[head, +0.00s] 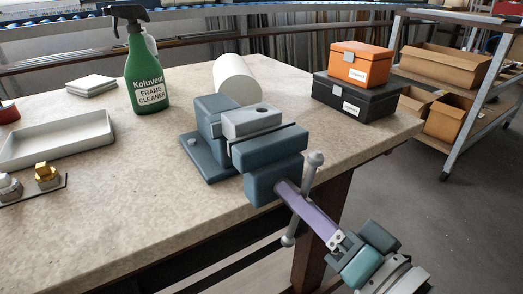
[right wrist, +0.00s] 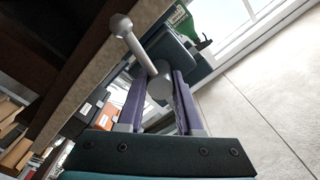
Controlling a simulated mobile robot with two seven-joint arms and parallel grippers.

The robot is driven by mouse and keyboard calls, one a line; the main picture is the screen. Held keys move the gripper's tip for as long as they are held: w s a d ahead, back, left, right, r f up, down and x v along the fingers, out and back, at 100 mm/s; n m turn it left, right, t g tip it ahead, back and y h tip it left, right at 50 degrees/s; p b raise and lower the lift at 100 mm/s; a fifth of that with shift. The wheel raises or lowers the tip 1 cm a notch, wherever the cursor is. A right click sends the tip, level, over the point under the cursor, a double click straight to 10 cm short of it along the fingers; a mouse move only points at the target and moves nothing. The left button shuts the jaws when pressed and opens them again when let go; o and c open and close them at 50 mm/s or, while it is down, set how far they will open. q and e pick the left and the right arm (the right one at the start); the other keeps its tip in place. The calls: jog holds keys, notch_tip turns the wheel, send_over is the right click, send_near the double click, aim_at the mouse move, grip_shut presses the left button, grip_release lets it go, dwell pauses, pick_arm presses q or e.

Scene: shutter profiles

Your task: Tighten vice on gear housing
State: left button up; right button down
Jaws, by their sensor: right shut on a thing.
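The blue-grey vice (head: 263,180) is at the table's front edge in the head view. A light grey block with a dark round hole, the gear housing (head: 250,121), sits between its jaws. The vice handle (head: 313,172) is a grey bar with knobbed ends, tilted and hanging beyond the front jaw. My right gripper (head: 287,190) reaches up from the lower right, its purple fingers shut on the handle at its hub. In the right wrist view, the fingers (right wrist: 158,80) lie on either side of the hub, and the bar (right wrist: 136,48) rises to the upper left. My left gripper is not in view.
A green spray bottle (head: 146,75), white roll (head: 236,79) and white tray (head: 56,140) stand on the table (head: 120,225). Brass and grey fittings (head: 46,176) lie at left. An orange box (head: 361,63) sits on a black box (head: 355,97) at right. A shelf cart (head: 455,90) stands beyond.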

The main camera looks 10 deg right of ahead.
jog(key=shift+r, duration=0.15)
jog(key=c, duration=0.6)
grip_release()
jog(key=shift+s, duration=0.1)
jog(key=shift+s+d, duration=0.1)
jog(key=v, duration=0.9)
jog(key=shift+s+d+p, duration=0.1)
jog(key=shift+s+p, duration=0.2)
jog(key=shift+p, duration=0.05)
